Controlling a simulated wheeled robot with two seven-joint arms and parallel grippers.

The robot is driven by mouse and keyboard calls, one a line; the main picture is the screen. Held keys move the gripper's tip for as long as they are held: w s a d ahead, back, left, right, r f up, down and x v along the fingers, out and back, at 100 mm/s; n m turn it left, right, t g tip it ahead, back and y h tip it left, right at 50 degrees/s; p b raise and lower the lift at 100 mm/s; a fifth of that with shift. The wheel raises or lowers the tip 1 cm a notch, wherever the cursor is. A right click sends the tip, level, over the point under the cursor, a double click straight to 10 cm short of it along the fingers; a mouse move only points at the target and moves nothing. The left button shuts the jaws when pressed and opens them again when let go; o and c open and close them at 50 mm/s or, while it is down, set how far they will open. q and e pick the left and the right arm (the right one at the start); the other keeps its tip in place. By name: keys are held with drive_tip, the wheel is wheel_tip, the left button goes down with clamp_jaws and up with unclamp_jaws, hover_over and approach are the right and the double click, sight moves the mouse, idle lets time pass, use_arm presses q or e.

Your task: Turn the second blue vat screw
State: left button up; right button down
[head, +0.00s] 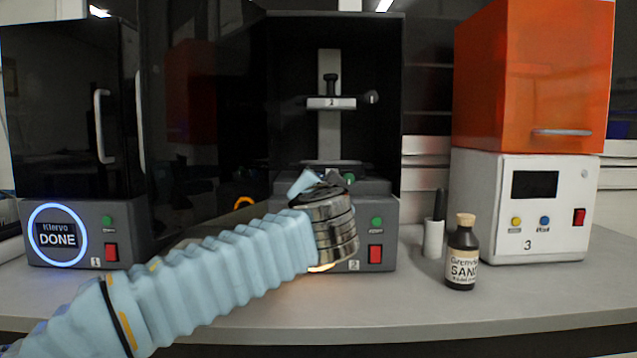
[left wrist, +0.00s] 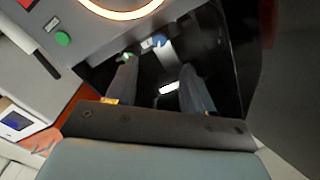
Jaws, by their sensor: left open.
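Printer 2 (head: 383,208) stands open in the middle of the bench, with its dark interior showing. My left arm crosses the head view from the left, and my left gripper (head: 305,184) is at the printer's opening, largely hidden by its wrist. In the left wrist view, the open, empty left gripper (left wrist: 158,72) points into the dark interior. A small blue screw (left wrist: 159,41) shows beyond and between the fingertips, apart from them. A green screw (left wrist: 127,57) is close by the left finger's tip; it also shows in the head view (head: 349,179). My right gripper is out of view.
Above the vat area hangs a build platform (head: 331,103) on a column. Printer 1 (head: 65,130), closed and reading DONE, stands left. A dark bottle (head: 462,262), a white container (head: 433,238) and white machine 3 (head: 560,215) stand right. The front bench strip is clear at right.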

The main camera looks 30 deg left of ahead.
use_arm(q)
drive_tip(key=p+x, duration=0.2)
drive_tip(key=x, duration=0.9)
drive_tip(key=shift+d, duration=0.1)
drive_tip(key=shift+c, duration=0.3)
drive_tip(key=shift+f, duration=0.1)
clamp_jaws()
